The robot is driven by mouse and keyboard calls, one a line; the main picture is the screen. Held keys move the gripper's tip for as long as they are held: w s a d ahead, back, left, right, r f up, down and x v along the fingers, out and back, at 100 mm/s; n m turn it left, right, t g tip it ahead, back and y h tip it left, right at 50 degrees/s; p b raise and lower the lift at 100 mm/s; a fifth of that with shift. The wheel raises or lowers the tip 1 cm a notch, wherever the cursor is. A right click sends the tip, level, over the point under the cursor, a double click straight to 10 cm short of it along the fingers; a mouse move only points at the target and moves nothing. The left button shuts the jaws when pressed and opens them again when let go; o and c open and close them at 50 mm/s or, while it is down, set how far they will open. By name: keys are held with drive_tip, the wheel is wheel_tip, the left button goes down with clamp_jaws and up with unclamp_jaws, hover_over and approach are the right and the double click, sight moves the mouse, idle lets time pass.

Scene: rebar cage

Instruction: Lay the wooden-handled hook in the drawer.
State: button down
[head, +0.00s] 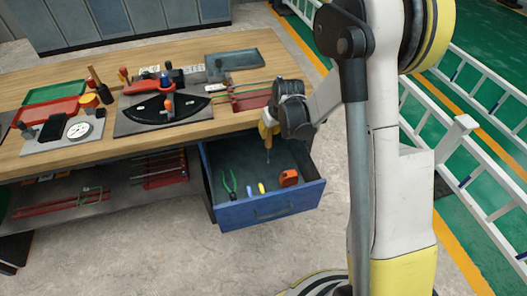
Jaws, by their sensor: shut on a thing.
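The blue drawer (282,205) stands pulled out below the right end of the workbench. My gripper (268,119) is above the drawer's back part, close to the bench's front edge. It is shut on the wooden-handled hook (267,146), which hangs upright with its thin metal shaft pointing down into the drawer opening. The fingers and handle are small here and partly merge. I cannot tell whether the hook's tip touches the drawer floor.
In the drawer lie green pliers (229,185), a small yellow item (262,188) and an orange tape measure (289,178) near the front. The drawer's middle and back floor look clear. The wooden workbench (221,125) carries trays and tools. White ladder-like rails (480,75) stand at right.

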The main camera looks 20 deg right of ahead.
sight(269, 146)
wheel_tip(269, 146, down, 8)
drive_tip(key=b, duration=0.2)
drive_tip(key=shift+b, duration=0.3)
drive_tip(key=w, duration=0.1)
drive_tip(key=w+b, duration=0.1)
drive_tip(key=w+f+b, duration=0.1)
drive_tip(key=w, duration=0.1)
drive_tip(key=shift+a, duration=0.3)
drive_tip(key=shift+s+f, duration=0.1)
drive_tip(key=shift+f, duration=0.1)
drive_tip(key=c, duration=1.4)
unclamp_jaws()
drive_tip(key=shift+s+f+b, duration=0.1)
drive_tip(key=shift+b, duration=0.2)
drive_tip(key=shift+o, duration=0.2)
